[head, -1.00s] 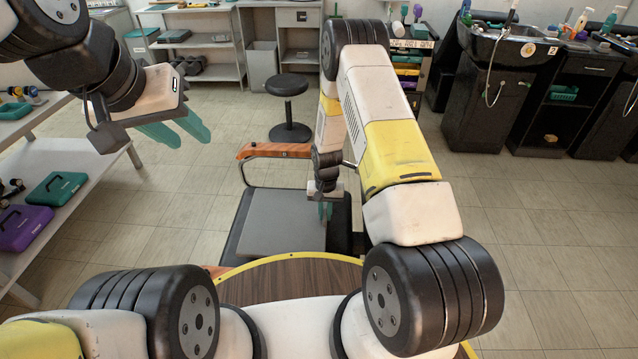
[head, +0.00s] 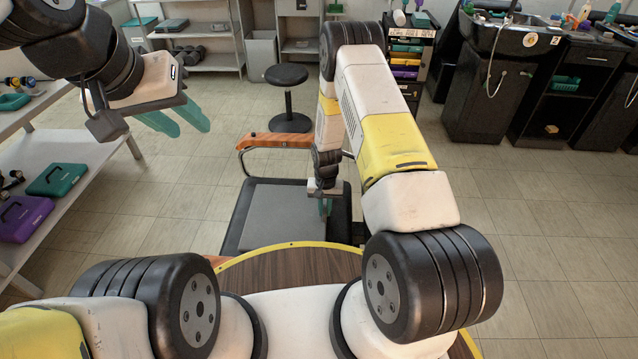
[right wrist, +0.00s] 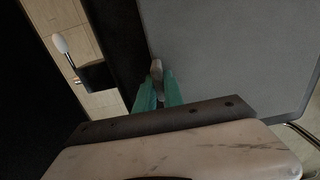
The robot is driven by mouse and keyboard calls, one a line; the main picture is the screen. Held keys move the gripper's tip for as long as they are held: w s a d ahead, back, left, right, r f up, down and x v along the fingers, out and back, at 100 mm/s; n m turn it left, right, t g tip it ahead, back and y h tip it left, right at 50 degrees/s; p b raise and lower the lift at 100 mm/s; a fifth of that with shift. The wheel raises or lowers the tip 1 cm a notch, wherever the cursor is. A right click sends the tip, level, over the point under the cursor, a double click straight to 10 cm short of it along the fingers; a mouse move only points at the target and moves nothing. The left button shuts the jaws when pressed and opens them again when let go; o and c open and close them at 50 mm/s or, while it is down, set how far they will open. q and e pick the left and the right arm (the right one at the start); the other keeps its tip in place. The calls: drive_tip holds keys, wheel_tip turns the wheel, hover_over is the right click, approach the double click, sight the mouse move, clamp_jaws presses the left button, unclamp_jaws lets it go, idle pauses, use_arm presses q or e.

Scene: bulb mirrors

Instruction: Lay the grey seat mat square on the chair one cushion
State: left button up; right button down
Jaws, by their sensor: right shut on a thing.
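The grey seat mat (head: 278,218) lies over the black chair cushion (head: 234,216), with black showing along its left side and a wider strip on its right. My right gripper (head: 325,208) is at the mat's right edge in the head view. In the right wrist view, the teal fingers of my right gripper (right wrist: 158,92) are shut on a small tab at the edge of the mat (right wrist: 235,50). The cushion (right wrist: 118,45) shows dark beside it. My left gripper (head: 182,124) is open and empty, raised at the upper left. The mat's near edge is partly hidden.
A black stool (head: 287,76) is further back. A shelf (head: 70,170) with teal and purple cases stands at the left. Black wash units (head: 490,100) stand at the back right. The floor on the right is clear.

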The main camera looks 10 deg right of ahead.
drive_tip(key=shift+f, duration=0.45)
drive_tip(key=c, duration=1.4)
unclamp_jaws()
drive_tip(key=shift+o, duration=0.2)
